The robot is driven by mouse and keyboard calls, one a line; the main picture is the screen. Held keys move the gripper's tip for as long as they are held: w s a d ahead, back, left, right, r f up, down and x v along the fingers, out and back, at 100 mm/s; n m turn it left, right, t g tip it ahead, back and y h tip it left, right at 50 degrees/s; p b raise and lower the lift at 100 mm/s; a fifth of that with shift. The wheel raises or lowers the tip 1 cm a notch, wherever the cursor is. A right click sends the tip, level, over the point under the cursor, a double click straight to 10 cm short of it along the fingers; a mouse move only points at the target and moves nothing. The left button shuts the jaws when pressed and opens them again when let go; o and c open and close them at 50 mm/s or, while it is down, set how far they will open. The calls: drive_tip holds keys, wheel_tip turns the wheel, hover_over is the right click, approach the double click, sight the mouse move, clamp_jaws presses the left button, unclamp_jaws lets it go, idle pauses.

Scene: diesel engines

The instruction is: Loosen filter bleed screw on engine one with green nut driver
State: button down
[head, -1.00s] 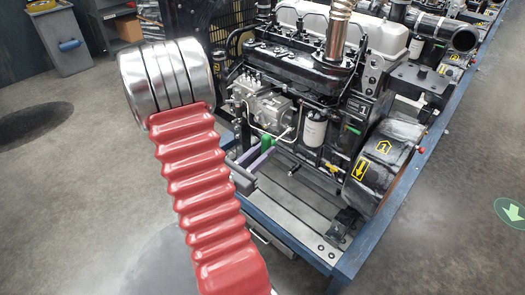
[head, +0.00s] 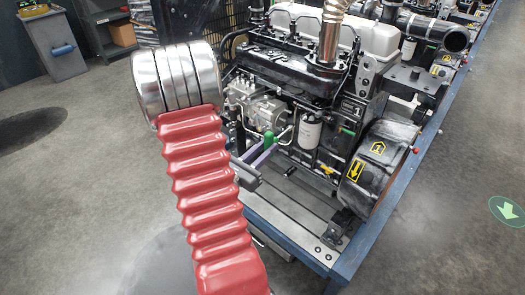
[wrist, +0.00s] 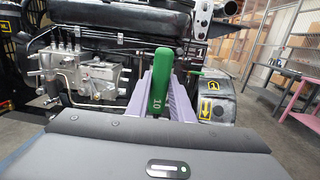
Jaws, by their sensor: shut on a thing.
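Engine one (head: 300,80) is a black diesel engine with a silver-white top cover, mounted on a blue-edged bench. My gripper (head: 258,157) is in front of its near side, with purple fingers that show in the wrist view (wrist: 172,100). The fingers are shut on the green nut driver (wrist: 160,82), whose green handle is marked 10. In the head view the driver (head: 269,139) shows as a small green piece left of the white filter (head: 310,131). The driver's tip is hidden in the wrist view. I cannot make out the filter bleed screw.
The blue bench edge (head: 342,268) and flat deck (head: 283,212) lie below the engine. The injection pump (head: 266,118) is close behind my gripper. A black housing (head: 377,165) with yellow labels stands at right. Several more engines stand beyond.

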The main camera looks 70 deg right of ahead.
sight(277, 140)
drive_tip(key=shift+x, duration=1.5)
drive_tip(key=shift+a+f, duration=0.1)
drive_tip(key=shift+s+m+g, duration=0.1)
drive_tip(key=shift+m+g, duration=0.2)
drive_tip(key=shift+g, duration=0.3)
drive_tip(key=shift+x, duration=1.55)
drive_tip(key=shift+f, duration=0.2)
drive_tip(key=shift+s+a+f+n+t+y, duration=0.15)
drive_tip(key=shift+n+t, duration=0.1)
drive_tip(key=shift+n, duration=3.2)
drive_tip(key=shift+w+n+t+y, duration=0.1)
drive_tip(key=shift+n+t, duration=0.2)
drive_tip(key=shift+n, duration=3.2)
drive_tip(key=shift+s+a+f+n+t+y, duration=0.15)
drive_tip(key=shift+n+t, duration=0.1)
drive_tip(key=shift+n, duration=3.2)
drive_tip(key=shift+w+d+r, duration=0.1)
